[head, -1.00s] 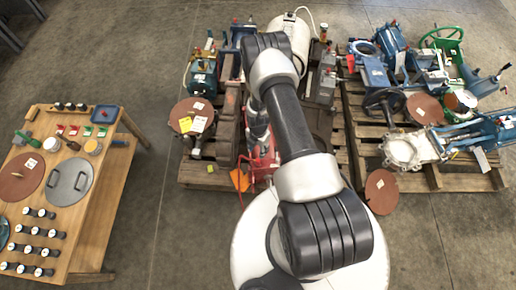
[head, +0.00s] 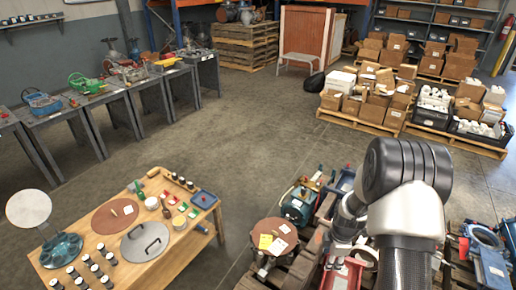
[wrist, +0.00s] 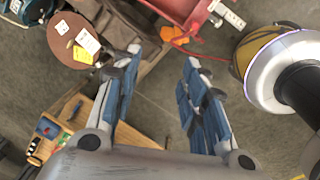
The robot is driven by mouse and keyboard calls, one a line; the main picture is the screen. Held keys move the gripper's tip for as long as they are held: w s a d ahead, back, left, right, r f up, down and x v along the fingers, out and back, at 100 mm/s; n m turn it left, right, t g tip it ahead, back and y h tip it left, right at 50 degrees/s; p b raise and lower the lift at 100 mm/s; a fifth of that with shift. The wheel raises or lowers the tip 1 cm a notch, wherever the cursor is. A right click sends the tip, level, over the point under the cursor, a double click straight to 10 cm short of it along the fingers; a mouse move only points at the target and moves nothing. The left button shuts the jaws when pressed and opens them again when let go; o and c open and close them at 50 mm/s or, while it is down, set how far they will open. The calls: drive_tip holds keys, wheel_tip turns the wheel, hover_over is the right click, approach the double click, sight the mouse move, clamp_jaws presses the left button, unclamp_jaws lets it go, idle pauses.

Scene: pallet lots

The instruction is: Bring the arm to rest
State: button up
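My arm (head: 408,205) stands at the lower right of the head view, its dark, rounded joint uppermost. Its far part runs down behind to the left, above the pallet goods. My gripper (wrist: 162,56) shows in the wrist view with its two blue-padded fingers spread apart. In the head view I cannot make out the fingers.
A wooden table (head: 188,238) with discs and black-capped pieces stands at the lower left. A brown disc with tags (head: 273,236) lies on pallet goods near my arm; it also shows in the wrist view (wrist: 70,45). Open floor (head: 230,130) lies beyond.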

drive_tip(key=s+a+r+m+t, duration=0.1)
drive_tip(key=s+a+r+m, duration=0.15)
drive_tip(key=r, duration=0.65)
drive_tip(key=s+a+r+m, duration=0.2)
drive_tip(key=s+r+m, duration=0.1)
drive_tip(key=r, duration=0.6)
drive_tip(key=s+a+r+m+t, duration=0.1)
drive_tip(key=s+a+r+m, duration=0.15)
drive_tip(key=r, duration=0.65)
drive_tip(key=s+a+r+m, duration=0.2)
drive_tip(key=s+r+m, duration=0.2)
drive_tip(key=s, duration=0.5)
drive_tip(key=s+a+r+m+t, duration=0.1)
drive_tip(key=s+r+m, duration=0.3)
drive_tip(key=s, duration=0.5)
drive_tip(key=shift+s+a+m, duration=0.3)
drive_tip(key=shift+a+m, duration=0.1)
drive_tip(key=shift+c, duration=0.6)
drive_tip(key=shift+a, duration=0.15)
